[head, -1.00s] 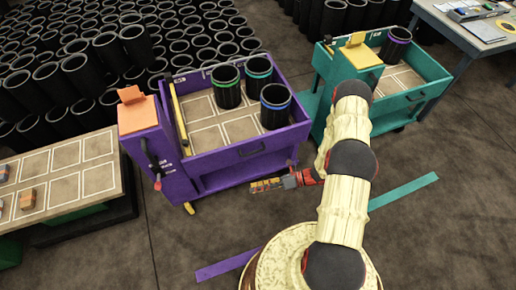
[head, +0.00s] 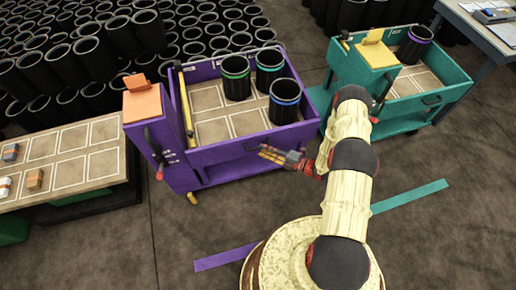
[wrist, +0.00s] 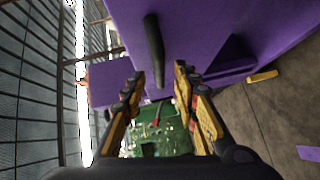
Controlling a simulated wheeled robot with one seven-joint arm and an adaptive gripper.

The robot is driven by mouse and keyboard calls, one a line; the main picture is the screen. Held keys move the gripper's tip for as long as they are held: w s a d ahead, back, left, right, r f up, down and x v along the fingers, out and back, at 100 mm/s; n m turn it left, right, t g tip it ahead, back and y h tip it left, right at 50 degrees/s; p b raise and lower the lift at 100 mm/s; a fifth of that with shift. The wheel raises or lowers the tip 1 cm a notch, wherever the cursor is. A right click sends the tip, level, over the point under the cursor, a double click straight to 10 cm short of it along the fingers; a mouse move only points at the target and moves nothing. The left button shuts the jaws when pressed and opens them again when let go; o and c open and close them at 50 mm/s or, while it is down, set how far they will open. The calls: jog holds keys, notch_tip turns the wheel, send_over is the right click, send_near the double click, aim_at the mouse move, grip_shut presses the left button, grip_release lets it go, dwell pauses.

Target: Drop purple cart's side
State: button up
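The purple cart (head: 222,152) stands left of centre in the head view. Its near side wall is up and carries a dark handle, which shows in the wrist view (wrist: 154,50). My gripper (head: 264,152) is at that wall, close to the handle. In the wrist view my gripper (wrist: 160,76) has its two fingers spread, with the handle ahead of and partly between the fingertips. It does not appear gripped. Three black sleeves, banded green (head: 236,80), teal (head: 269,70) and blue (head: 284,102), stand upright in the cart's tray.
A teal cart (head: 400,112) with a purple-banded sleeve (head: 414,46) stands to the right. A table with marked squares (head: 70,166) is at the left. Many black sleeves (head: 190,35) fill the back. The floor (head: 420,240) in front is open.

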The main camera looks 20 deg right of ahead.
aim_at(258, 148)
jog(key=shift+b+x, duration=0.3)
jog(key=shift+x, duration=1.8)
jog(key=shift+c, duration=0.2)
jog(key=c, duration=0.7)
grip_shut()
